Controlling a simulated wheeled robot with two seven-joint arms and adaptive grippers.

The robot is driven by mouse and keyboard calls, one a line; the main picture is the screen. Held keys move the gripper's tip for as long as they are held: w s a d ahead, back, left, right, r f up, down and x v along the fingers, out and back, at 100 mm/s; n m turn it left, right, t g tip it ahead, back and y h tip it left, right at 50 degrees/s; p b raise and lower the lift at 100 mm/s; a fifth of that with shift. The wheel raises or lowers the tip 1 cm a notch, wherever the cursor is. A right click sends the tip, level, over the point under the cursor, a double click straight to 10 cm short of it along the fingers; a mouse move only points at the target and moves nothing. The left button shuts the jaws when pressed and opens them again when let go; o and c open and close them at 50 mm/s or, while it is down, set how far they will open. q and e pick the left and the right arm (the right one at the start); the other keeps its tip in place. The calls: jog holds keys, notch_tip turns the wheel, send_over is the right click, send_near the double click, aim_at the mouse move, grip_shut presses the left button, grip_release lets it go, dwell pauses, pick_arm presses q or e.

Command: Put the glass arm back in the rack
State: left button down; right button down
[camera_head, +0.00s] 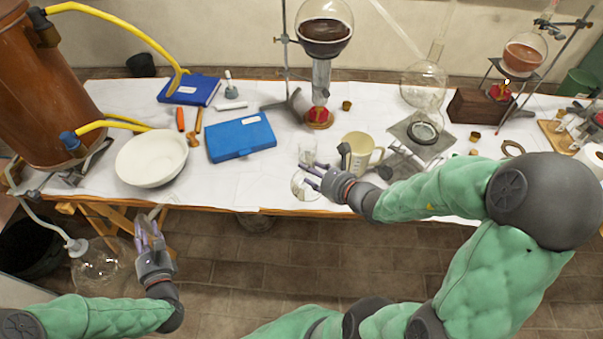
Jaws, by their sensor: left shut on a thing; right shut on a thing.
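My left gripper (148,226) is in front of the table's front edge, below the white bowl. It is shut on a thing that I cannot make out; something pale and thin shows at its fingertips. My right gripper (308,176) is over the table's front edge, shut on a clear glass piece (303,189) that looks rounded. A small clear beaker (307,152) stands just behind these fingers. I cannot tell which clear glass is the glass arm. A light wooden stand (553,136) with small glass vessels is at the far right; whether it is the rack is unclear.
A white bowl (151,158), blue case (240,138) and cream mug (362,150) stand along the table (282,187). A copper still (40,95) stands left; a glass flask (100,264) is low.

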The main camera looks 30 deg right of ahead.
jog(key=w, duration=0.1)
jog(key=w+d+f, duration=0.1)
jog(key=w+d+f+b, duration=0.1)
jog(key=w, duration=0.1)
jog(key=shift+w+d+f, duration=0.1)
jog(key=w+d+f+b, duration=0.2)
jog(key=w+f+b, duration=0.1)
jog(key=f, duration=0.6)
jog(key=shift+w+d+b, duration=0.35)
jog(key=shift+w+b, duration=0.05)
jog(key=shift+w, duration=0.45)
jog(key=shift+f, duration=0.15)
jog(key=c, duration=0.6)
grip_release()
